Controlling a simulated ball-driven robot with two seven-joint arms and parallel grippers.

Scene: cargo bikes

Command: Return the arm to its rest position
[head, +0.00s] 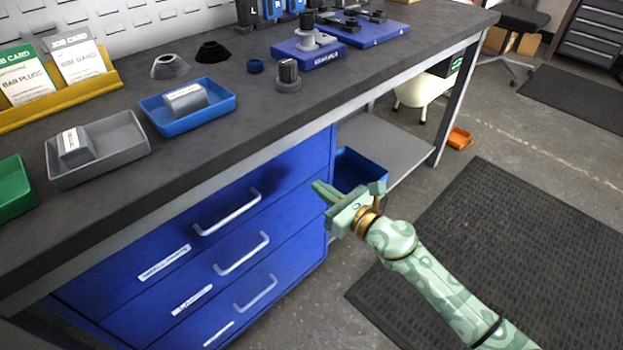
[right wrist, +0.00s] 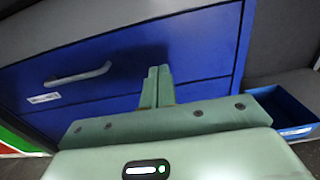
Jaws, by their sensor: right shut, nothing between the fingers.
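My right arm comes in from the lower right of the head view. Its pale green right gripper (head: 322,190) hangs in front of the blue drawer cabinet (head: 292,208), below the level of the bench top. In the right wrist view the two fingers (right wrist: 158,86) are together with nothing between them. They point toward the blue drawer front (right wrist: 110,70), near a grey handle (right wrist: 78,75). I cannot tell whether the fingertips touch the drawer. My left gripper is not in view.
The dark workbench (head: 225,140) carries a blue tray (head: 205,118), a grey tray (head: 120,155) and blue fixtures (head: 308,52). A blue bin (head: 360,168) sits on the lower shelf right of the drawers. A black mat (head: 520,240) lies on open floor at the right.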

